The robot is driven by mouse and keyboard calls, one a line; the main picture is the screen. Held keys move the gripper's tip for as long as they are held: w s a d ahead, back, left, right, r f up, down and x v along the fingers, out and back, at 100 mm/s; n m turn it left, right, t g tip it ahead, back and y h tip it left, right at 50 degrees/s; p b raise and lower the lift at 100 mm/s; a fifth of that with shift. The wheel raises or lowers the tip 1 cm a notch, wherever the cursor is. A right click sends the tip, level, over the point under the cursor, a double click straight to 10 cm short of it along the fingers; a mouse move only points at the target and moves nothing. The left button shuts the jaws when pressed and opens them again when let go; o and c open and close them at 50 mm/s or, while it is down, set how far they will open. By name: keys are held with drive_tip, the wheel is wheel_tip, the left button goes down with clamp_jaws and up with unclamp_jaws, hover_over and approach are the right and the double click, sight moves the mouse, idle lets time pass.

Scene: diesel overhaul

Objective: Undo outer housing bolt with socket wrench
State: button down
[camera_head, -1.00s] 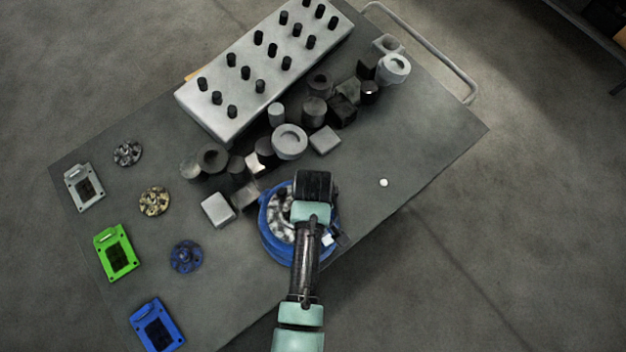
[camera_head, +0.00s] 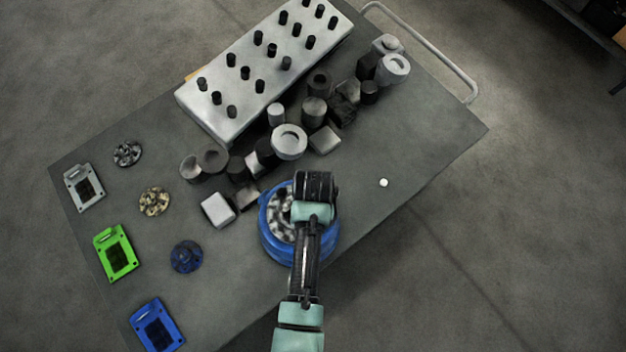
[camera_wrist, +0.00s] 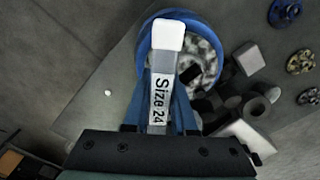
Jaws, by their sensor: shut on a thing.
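The blue round housing (camera_head: 272,240) stands near the table's front edge, with grey metal parts inside its ring. My arm covers much of it in the head view. In the wrist view the blue rim (camera_wrist: 208,26) shows beyond my gripper (camera_wrist: 165,112). My gripper is shut on a grey socket wrench (camera_wrist: 163,62) with a white end and the label "Size 24". The wrench's white end overlaps the left part of the housing in that view. I cannot tell whether it touches a bolt; the outer bolt is not clearly visible.
A grey block with black pegs (camera_head: 225,117) lies at the back. Several loose cylinders and sockets, including a grey ring (camera_head: 289,142), stand beside the housing. Green (camera_head: 117,254) and blue (camera_head: 158,326) plates lie left.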

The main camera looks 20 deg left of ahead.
idle(0.4)
drive_tip(key=shift+f+b, duration=0.6)
drive_tip(key=shift+f, duration=0.25)
drive_tip(key=shift+r, duration=0.15)
drive_tip(key=shift+r+n+p, duration=0.1)
drive_tip(key=shift+n+p, duration=0.4)
drive_tip(key=shift+n, duration=0.2)
drive_tip(key=n, duration=0.6)
drive_tip(key=shift+n, duration=0.4)
